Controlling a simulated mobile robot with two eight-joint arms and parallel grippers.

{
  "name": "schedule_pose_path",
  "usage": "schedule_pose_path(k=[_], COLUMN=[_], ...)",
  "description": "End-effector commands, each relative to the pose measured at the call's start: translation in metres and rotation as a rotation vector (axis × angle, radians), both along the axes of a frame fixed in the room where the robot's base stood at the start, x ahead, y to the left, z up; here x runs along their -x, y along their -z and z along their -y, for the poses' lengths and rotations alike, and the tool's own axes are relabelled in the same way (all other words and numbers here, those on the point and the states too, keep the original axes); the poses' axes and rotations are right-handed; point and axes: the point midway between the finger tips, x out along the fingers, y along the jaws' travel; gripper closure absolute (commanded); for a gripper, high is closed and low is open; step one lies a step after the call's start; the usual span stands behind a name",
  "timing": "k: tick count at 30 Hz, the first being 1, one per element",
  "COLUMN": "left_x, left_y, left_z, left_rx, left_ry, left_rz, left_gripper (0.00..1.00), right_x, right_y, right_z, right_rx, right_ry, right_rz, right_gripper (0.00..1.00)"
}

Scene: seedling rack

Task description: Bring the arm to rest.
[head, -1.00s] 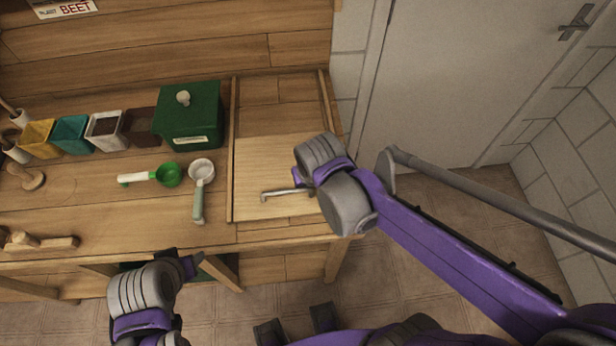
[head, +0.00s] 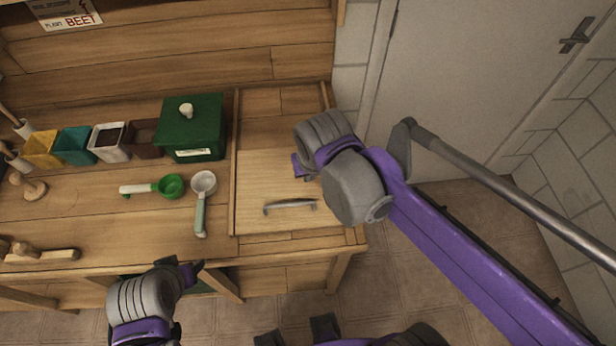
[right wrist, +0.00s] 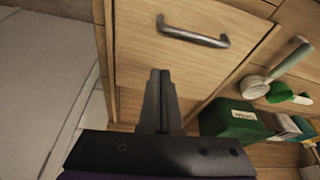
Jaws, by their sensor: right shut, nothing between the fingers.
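My right gripper (right wrist: 160,76) is shut and empty in the right wrist view, its two fingers together above a pale wooden panel (right wrist: 150,58). In the head view my right wrist hangs over the right side of that panel (head: 262,180) and hides most of the fingers. The panel's grey bar handle (head: 290,206) is clear of the gripper; it also shows in the right wrist view (right wrist: 194,35), beyond the fingertips. My left gripper (head: 187,272) is at the bench's front edge at the lower left; its fingers are too unclear to judge.
Left of the panel stand a green lidded box (head: 190,130), a white-and-green scoop (head: 202,200), a green scoop (head: 168,187) and several small pots. A wooden tool (head: 45,252) lies at the far left. A door (head: 480,90) and open floor are on the right.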

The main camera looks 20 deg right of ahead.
Motion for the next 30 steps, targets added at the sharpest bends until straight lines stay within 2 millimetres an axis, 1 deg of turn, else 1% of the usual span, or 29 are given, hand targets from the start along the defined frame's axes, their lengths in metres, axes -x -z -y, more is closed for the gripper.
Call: schedule_pose_path(k=[1, 4, 9, 12, 14, 17, 18, 21, 24, 27, 30], left_x=[-0.001, -0.001, -0.001, -0.001, -0.001, -0.001, -0.001, -0.001, -0.001, -0.001, -0.001], left_y=[-0.001, -0.002, -0.002, -0.002, -0.002, -0.002, -0.002, -0.002, -0.002, -0.002, -0.002], left_z=[0.0, 0.0, 0.0, 0.0, 0.0, 0.0, 0.0, 0.0, 0.0, 0.0, 0.0], left_rx=[0.0, 0.0, 0.0, 0.0, 0.0, 0.0, 0.0, 0.0, 0.0, 0.0, 0.0], left_ry=[0.0, 0.0, 0.0, 0.0, 0.0, 0.0, 0.0, 0.0, 0.0, 0.0, 0.0], left_rz=[0.001, 0.001, 0.001, 0.001, 0.001, 0.001, 0.001, 0.001, 0.001, 0.001, 0.001], left_gripper=[0.44, 0.44, 0.44, 0.44, 0.44, 0.44, 0.44, 0.44, 0.44, 0.44, 0.44], right_x=[0.002, 0.004, 0.005, 0.008, 0.016, 0.04, 0.051, 0.075, 0.092, 0.101, 0.102], right_y=[-0.006, -0.012, -0.014, -0.012, -0.006, 0.011, 0.019, 0.04, 0.056, 0.064, 0.065], right_z=[0.0, 0.0, 0.0, 0.002, 0.008, 0.022, 0.028, 0.04, 0.047, 0.05, 0.051], right_rx=[0.0, 0.0, 0.0, -0.001, -0.002, -0.006, -0.005, -0.003, -0.001, 0.003, 0.004], right_ry=[0.0, 0.0, 0.0, 0.0, -0.003, -0.011, -0.015, -0.027, -0.035, -0.041, -0.044], right_rz=[0.0, 0.0, 0.0, 0.004, 0.015, 0.046, 0.061, 0.1, 0.129, 0.144, 0.149], right_gripper=[1.0, 1.0, 1.0, 1.0, 1.0, 1.0, 1.0, 1.0, 1.0, 1.0, 1.0])
